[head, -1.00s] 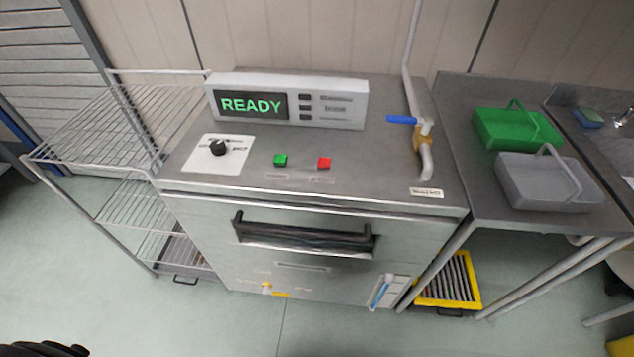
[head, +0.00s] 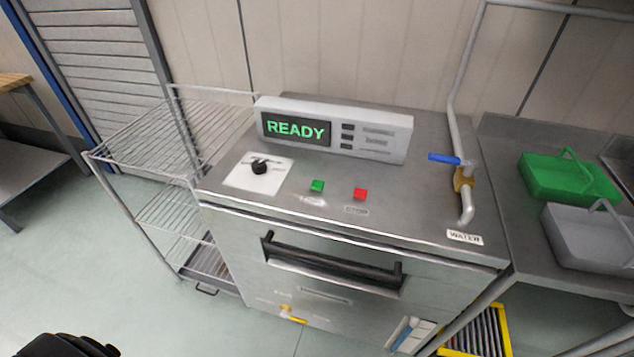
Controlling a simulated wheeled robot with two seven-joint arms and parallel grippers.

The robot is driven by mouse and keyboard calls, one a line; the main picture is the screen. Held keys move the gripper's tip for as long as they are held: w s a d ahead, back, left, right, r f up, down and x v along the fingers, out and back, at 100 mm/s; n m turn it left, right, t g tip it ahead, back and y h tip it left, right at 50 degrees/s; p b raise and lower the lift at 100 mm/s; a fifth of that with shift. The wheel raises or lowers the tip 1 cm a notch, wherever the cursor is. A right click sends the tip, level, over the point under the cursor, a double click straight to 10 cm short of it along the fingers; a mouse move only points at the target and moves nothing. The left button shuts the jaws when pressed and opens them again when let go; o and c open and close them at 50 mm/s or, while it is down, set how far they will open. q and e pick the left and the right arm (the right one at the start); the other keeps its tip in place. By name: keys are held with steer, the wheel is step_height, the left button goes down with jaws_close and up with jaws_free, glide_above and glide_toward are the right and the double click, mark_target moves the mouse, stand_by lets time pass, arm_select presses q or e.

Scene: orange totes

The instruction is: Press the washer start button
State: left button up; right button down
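The washer (head: 240,215) is a steel cabinet in the middle of the head view, with a black handle (head: 330,264) across its front. A white control box on its top has a display (head: 296,129) reading "READY" in green. On the top panel in front of it are a green button (head: 317,186) and a red button (head: 360,194). The label by the red one seems to read "STOP"; the one by the green is too blurred to read. A black dial (head: 259,167) sits on a white plate to their left. Neither gripper shows.
A wire rack (head: 150,130) stands left of the washer. A pipe with a blue-handled valve (head: 445,158) rises at its right rear. A steel table at right holds a green basket (head: 560,180) and a grey basket (head: 590,238).

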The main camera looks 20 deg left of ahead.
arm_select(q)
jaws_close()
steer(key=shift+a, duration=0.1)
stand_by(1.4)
